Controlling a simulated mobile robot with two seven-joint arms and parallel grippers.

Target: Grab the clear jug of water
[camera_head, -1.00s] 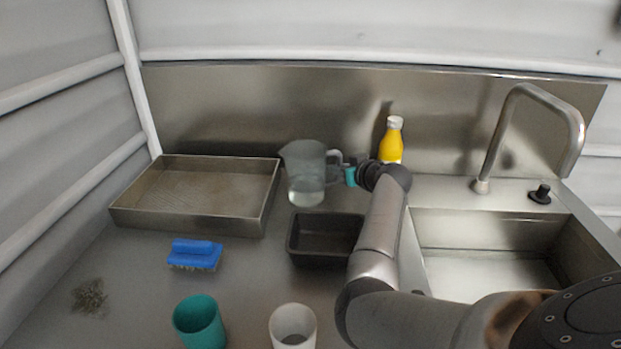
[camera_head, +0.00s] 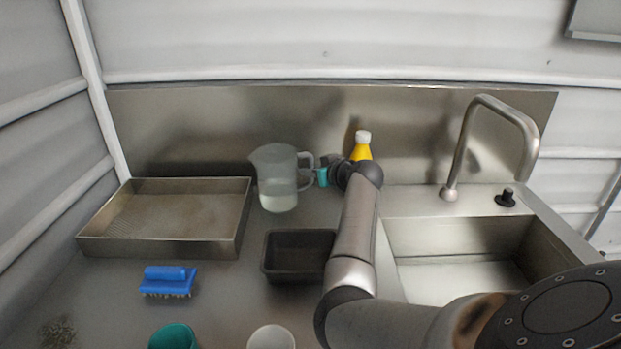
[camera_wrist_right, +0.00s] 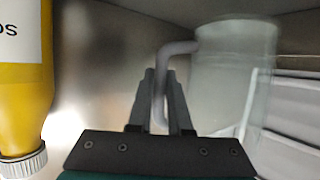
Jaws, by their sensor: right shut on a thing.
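The clear jug (camera_head: 279,182) with water in its lower part stands upright at the back of the steel counter, its handle toward the right. In the right wrist view the jug (camera_wrist_right: 232,80) fills the right side. My right gripper (camera_head: 314,176) reaches in from the right at the handle. In the right wrist view its two fingers (camera_wrist_right: 160,100) stand on either side of the handle and are shut on it. I cannot tell whether the jug's base touches the counter. My left gripper is not in view.
A yellow bottle (camera_head: 362,148) stands close behind my right wrist. A steel tray (camera_head: 165,248) lies left of the jug, a dark bin (camera_head: 296,268) in front. A blue brush (camera_head: 168,281), a teal cup (camera_head: 172,338) and a white cup (camera_head: 271,338) are nearer. The sink (camera_head: 460,240) is right.

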